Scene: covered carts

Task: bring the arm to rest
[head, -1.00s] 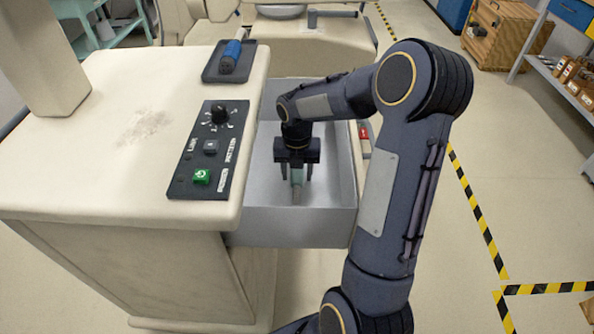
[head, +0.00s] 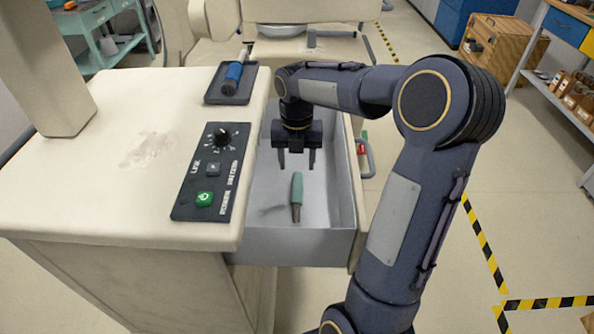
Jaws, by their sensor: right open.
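My right gripper (head: 296,160) hangs with its fingers pointing down over the open grey drawer (head: 290,243). Its two fingers are apart with nothing between them. A tool with a green handle (head: 297,188) lies on the drawer floor, nearer the front wall than the gripper and apart from it. My right arm comes in from the lower right and arches over the drawer's right side. My left gripper is not in view.
The cream cart top (head: 120,185) left of the drawer carries a control panel (head: 213,172) with a knob and a green button. Behind it a dark tray (head: 243,88) holds a blue-handled tool (head: 232,78). Wooden crates (head: 492,42) stand far right.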

